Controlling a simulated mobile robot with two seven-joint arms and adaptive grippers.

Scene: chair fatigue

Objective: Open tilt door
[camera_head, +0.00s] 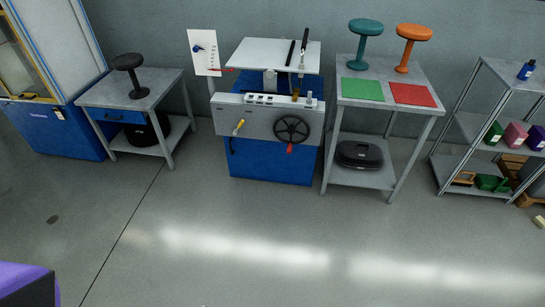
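No part is clearly marked as the tilt door, and I cannot tell which panel it is. At the far left stands a tall machine with a blue base (58,130) and a pale upper housing (62,45); a yellow-edged opening or window (20,65) shows at the picture's edge, partly cut off. In the middle stands a machine with a blue cabinet (270,160), a grey front panel (230,118), a black handwheel (291,129) and a flat pale top (260,52). Neither of my grippers is in view.
A grey table (95,95) holds a black stool (130,72). Another table (425,80) holds a teal stool (364,35), an orange stool (408,45), a green mat (362,89) and a red mat (412,95). A shelf (480,75) stands right. The floor in front is clear.

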